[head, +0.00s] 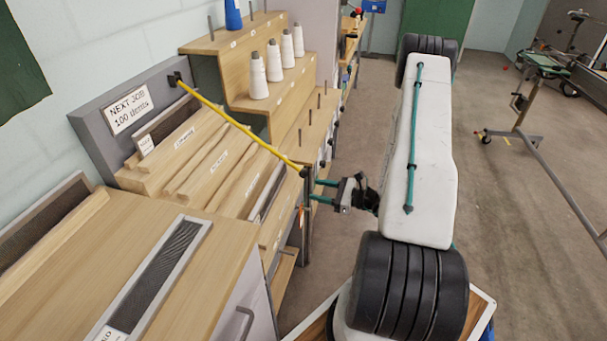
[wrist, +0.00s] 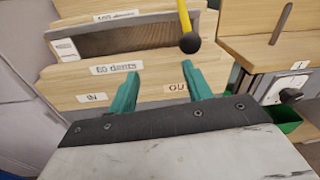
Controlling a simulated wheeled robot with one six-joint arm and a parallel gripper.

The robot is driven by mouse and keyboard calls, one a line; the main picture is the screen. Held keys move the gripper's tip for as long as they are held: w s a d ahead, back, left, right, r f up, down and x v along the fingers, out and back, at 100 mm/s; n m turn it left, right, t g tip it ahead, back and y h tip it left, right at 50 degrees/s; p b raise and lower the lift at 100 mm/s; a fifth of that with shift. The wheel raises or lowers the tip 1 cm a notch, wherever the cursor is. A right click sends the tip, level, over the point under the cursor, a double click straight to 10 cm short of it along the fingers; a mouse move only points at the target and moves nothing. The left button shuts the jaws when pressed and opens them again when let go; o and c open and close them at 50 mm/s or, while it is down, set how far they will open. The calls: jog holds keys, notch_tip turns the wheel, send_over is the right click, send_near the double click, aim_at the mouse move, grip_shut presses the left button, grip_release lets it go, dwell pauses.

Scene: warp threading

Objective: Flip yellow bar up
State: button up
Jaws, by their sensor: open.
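The yellow bar (head: 240,125) is thin and slopes down from a dark pivot on the grey panel (head: 90,135) to a dark ball end near my gripper. In the wrist view the bar's end (wrist: 184,17) comes in from the top, with the black ball (wrist: 190,42) at its tip. My gripper (head: 322,190) has teal fingers pointing left, close to the ball end and slightly below it. In the wrist view the gripper (wrist: 162,85) is open, its fingers apart with nothing between them. The ball appears beyond the fingertips, nearer the right finger; I cannot tell the exact gap.
Wooden racks labelled by dents (wrist: 115,70) stand under the bar. A dark upright post (head: 307,215) stands beside my fingertips. Stepped wooden shelves hold white cones (head: 275,60) and several pegs. A wooden worktop (head: 215,245) lies front left. The floor at right is mostly open.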

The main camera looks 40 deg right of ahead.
aim_at(303, 171)
jog(key=shift+m+t+h, duration=0.4)
jog(key=shift+t+h, duration=0.2)
jog(key=shift+h, duration=0.3)
jog(key=w, duration=0.6)
jog(key=w+r, duration=0.1)
jog(key=w, duration=0.2)
jog(key=shift+d, duration=0.15)
